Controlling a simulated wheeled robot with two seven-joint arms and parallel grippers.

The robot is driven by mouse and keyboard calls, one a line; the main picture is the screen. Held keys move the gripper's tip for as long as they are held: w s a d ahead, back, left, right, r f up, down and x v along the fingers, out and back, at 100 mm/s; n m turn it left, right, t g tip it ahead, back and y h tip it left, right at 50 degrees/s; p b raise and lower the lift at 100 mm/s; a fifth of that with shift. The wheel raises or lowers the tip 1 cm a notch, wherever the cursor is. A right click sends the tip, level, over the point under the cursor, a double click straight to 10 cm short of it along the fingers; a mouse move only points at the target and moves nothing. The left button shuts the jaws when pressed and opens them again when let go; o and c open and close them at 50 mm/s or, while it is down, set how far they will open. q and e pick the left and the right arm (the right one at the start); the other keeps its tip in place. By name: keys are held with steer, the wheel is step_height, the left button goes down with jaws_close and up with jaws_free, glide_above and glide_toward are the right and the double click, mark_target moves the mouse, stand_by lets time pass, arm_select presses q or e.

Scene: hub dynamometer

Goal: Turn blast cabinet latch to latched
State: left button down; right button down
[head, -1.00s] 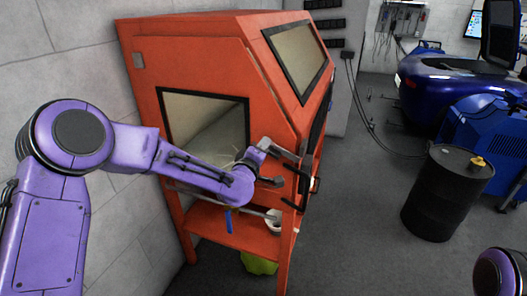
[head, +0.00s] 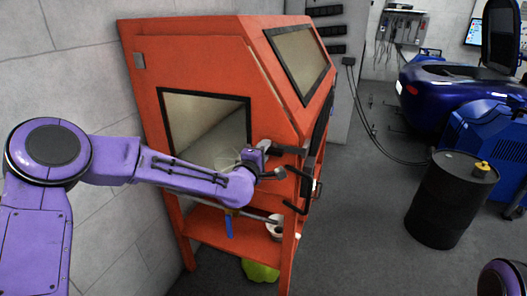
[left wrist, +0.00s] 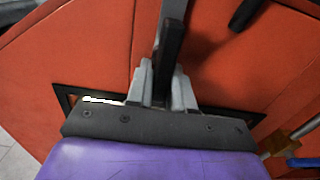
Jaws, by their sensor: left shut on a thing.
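The orange blast cabinet (head: 215,70) stands against the wall, with its side window facing me and its front to the right. My left gripper (head: 290,162) is at the cabinet's front edge. In the left wrist view, the left gripper (left wrist: 163,88) is shut around a dark upright bar (left wrist: 171,42), which looks like the latch handle. The grey fingers lie on both sides of it. The bar's lower end is hidden between the fingers. In the head view the latch is largely hidden by the gripper, so its angle is hard to tell. My right gripper is out of view.
A black curved handle (head: 297,207) sits just below the gripper on the cabinet front. A black drum (head: 450,200) stands to the right, with a blue machine (head: 480,130) behind it. A white cup-like part (head: 275,228) is on the lower shelf. The floor between cabinet and drum is clear.

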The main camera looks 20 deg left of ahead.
arm_select(q)
steer(key=shift+d+f, duration=0.1)
steer(key=c, duration=1.2)
jaws_free()
steer(key=shift+o, duration=0.9)
steer(key=shift+d, duration=0.1)
steer(key=s+b, duration=0.2)
steer(key=s, duration=0.8)
steer(key=shift+s+a, duration=0.2)
